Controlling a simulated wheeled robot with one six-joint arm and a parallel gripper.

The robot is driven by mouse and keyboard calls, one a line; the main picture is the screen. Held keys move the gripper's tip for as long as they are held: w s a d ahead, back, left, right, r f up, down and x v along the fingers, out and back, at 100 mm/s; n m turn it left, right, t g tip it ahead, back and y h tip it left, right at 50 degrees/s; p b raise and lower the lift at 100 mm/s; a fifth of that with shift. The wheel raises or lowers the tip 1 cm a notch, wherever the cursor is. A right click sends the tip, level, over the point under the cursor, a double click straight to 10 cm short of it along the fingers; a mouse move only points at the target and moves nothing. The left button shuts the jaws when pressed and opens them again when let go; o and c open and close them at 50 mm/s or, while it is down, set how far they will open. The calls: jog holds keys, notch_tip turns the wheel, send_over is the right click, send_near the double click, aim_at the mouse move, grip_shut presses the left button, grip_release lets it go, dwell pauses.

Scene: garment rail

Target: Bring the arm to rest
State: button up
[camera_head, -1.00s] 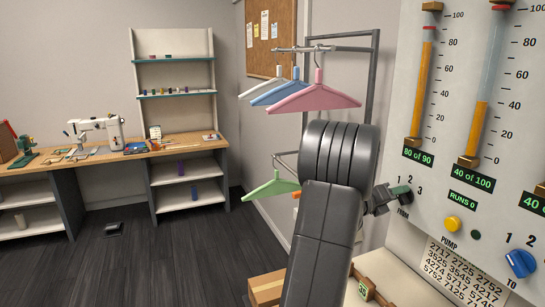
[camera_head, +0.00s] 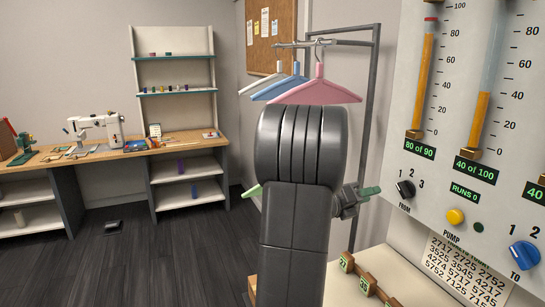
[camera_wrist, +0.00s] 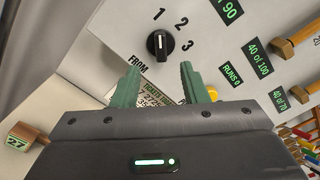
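My arm rises in the middle of the head view, with its large dark joint in front of the garment rail. My gripper (camera_head: 371,192) shows at the right of the arm, with a green fingertip pointing right toward the panel. In the wrist view both green fingers (camera_wrist: 160,85) stand apart with nothing held between them. The black FROM dial (camera_wrist: 160,44) of the panel lies beyond the fingertips, apart from them. It also shows in the head view (camera_head: 405,189).
The panel (camera_head: 415,170) with gauges, yellow button (camera_head: 455,216) and blue TO dial (camera_head: 523,255) fills the right. White (camera_head: 265,82), blue (camera_head: 286,85) and pink (camera_head: 318,91) hangers hang behind my arm; a green one (camera_head: 252,191) is mostly hidden.

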aim_at(401, 187)
jog(key=p+x, duration=0.2)
jog(key=x, duration=1)
jog(key=shift+r, duration=0.1)
jog(key=shift+a+m+b, duration=0.15)
jog(key=shift+m+b, duration=0.25)
jog(key=shift+b, duration=0.05)
jog(key=m, duration=0.2)
jog(key=m+b, duration=0.1)
jog(key=shift+s+m, duration=0.25)
jog(key=shift+m, duration=0.15)
jog(key=shift+s+r+m+b, duration=0.1)
jog(key=shift+m+b, duration=0.25)
jog(key=shift+m, duration=0.65)
jog(key=shift+s+r+m+b, duration=0.1)
jog(key=shift+m+b, duration=0.2)
jog(key=shift+m, duration=0.7)
